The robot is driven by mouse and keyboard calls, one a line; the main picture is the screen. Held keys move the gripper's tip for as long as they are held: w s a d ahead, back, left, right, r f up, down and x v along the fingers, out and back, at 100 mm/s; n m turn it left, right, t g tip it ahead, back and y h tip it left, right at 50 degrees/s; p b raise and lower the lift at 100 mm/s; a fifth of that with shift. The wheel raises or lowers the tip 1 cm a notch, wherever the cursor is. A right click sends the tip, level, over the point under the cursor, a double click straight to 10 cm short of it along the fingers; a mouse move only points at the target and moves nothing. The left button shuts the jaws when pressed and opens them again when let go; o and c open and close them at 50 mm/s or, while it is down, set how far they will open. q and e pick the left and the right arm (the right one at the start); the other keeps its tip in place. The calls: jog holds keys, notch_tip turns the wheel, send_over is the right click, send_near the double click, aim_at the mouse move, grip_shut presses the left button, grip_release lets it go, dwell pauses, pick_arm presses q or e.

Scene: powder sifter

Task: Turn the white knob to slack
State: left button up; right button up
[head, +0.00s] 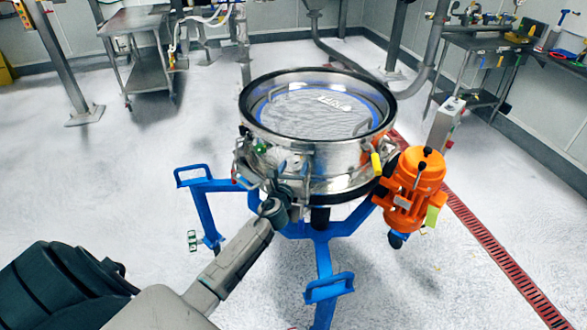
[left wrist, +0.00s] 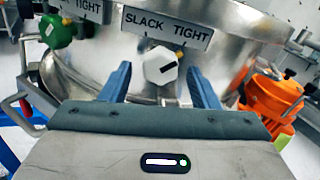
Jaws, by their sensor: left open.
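The white knob (left wrist: 160,66) sits on the sifter's steel side under a plate reading SLACK and TIGHT (left wrist: 168,25). My left gripper (left wrist: 159,72) is open, with one blue finger on each side of the knob. Gaps show between the fingers and the knob, so it is not gripped. In the head view my left gripper (head: 287,190) is at the front of the sifter (head: 345,165). My right gripper is not in view.
A green knob (left wrist: 60,30) under a similar plate is to the left. An orange motor (head: 415,185) is on the sifter's right. Blue stand legs (head: 322,265) spread below. Steel handles and clamps surround the drum. Open floor lies on both sides.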

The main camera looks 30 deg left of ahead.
pick_arm(q)
jog(key=c, duration=0.9)
jog(key=shift+c, duration=0.3)
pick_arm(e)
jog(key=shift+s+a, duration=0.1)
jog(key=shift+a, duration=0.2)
